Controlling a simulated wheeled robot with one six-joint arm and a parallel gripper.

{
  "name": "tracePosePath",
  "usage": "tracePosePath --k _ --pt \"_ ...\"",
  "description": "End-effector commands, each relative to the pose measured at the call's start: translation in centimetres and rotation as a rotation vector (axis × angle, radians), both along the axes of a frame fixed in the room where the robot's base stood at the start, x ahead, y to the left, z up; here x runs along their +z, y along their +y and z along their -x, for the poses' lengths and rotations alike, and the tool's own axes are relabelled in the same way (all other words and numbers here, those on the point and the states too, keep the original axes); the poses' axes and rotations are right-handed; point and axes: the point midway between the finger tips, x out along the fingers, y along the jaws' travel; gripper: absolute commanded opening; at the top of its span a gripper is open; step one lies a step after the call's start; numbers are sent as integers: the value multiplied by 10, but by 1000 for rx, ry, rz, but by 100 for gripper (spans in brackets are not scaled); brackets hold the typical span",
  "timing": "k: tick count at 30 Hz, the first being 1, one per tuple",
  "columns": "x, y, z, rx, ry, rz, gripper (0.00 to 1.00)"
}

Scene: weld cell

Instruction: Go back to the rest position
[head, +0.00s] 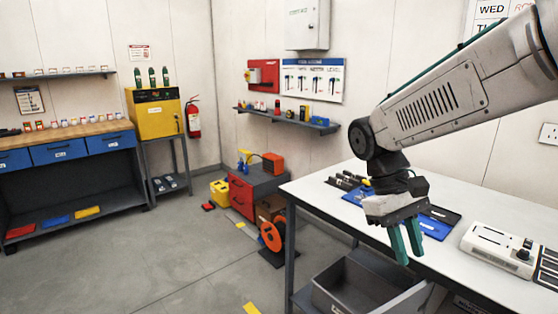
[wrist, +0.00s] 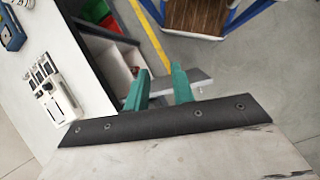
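My gripper (head: 410,258) hangs in front of the near edge of the white worktable (head: 330,193), its two teal fingers pointing down. In the wrist view the fingers of my gripper (wrist: 160,70) stand apart with a gap between them. I see nothing clearly held. A grey bar shows around the right finger in that view, and I cannot tell how far below it lies. The arm reaches in from the upper right in the head view.
On the worktable stand a white device (head: 497,249), a blue tray (head: 437,224) and dark parts (head: 348,181). A grey bin (head: 365,287) sits below. A red cabinet (head: 241,196) and orange reel (head: 270,235) stand behind. The floor at left is open. A wood-topped cart (wrist: 197,17) shows in the wrist view.

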Motion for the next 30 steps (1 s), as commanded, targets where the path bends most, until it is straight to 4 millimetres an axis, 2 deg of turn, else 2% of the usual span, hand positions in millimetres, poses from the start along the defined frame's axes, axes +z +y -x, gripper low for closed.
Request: tracePosePath --k 1,6,12,15,21,30 --pt "9 -7 16 -29 -48 -21 25" --pt "22 -21 65 -122 -194 -90 25" --pt "23 -31 118 -229 -366 -163 25" --pt "18 -33 138 -274 -442 -193 25" --pt "9 -34 161 -329 -532 -227 25" --pt "7 -34 165 -341 -551 -234 25"
